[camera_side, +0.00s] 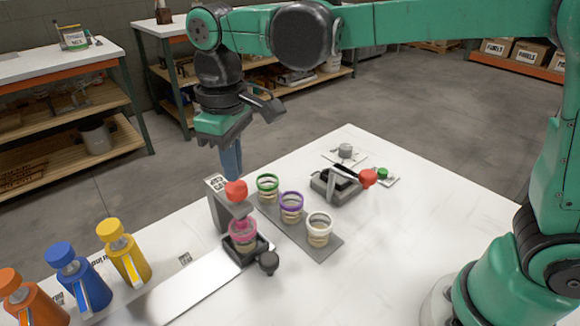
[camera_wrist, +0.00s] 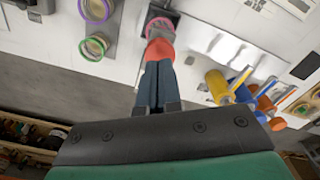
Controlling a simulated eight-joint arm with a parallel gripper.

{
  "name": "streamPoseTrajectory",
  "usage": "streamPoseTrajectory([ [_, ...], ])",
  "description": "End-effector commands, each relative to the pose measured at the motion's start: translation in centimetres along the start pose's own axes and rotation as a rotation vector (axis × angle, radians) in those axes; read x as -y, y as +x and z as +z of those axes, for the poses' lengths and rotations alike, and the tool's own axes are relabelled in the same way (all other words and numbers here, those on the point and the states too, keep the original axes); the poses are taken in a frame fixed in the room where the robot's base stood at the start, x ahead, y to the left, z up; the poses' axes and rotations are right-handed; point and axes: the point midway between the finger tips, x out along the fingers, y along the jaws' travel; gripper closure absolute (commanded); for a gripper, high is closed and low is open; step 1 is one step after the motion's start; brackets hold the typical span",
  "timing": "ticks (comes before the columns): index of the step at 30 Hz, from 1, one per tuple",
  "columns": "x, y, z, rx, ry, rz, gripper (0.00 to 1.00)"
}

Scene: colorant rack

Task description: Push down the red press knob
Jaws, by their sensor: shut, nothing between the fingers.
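The red press knob (camera_side: 236,191) tops a dark grey stand (camera_side: 219,213) on the white table. A cup with a pink rim (camera_side: 243,232) sits in the stand's base below it. My gripper (camera_side: 232,173) points down with its fingers together and empty, right above the knob. In the wrist view the fingers (camera_wrist: 157,68) end at the red knob (camera_wrist: 160,49), with the pink rim (camera_wrist: 159,27) just beyond. I cannot tell whether the tips touch the knob. The knob appears raised above the cup.
A grey strip (camera_side: 325,246) holds cups with green, purple and white rims. A black device (camera_side: 336,185) with a red-ended lever (camera_side: 368,177) stands behind. Orange, blue and yellow bottles (camera_side: 124,252) stand front left. A black round knob (camera_side: 268,262) sits beside the base. The table's right side is clear.

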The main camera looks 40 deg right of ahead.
Motion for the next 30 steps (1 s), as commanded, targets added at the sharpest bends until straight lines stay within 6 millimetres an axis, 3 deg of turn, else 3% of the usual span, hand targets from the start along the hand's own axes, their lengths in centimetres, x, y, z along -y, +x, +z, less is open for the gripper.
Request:
streamPoseTrajectory([
  [5,0.0,-0.4,0.0,0.000,0.000,0.000,1.00],
  [16,0.0,-3.8,0.0,0.000,0.000,0.000,1.00],
  [26,0.0,-4.0,0.0,-0.001,0.001,0.000,1.00],
  [30,-0.9,-4.0,0.8,-0.037,0.034,0.005,1.00],
])
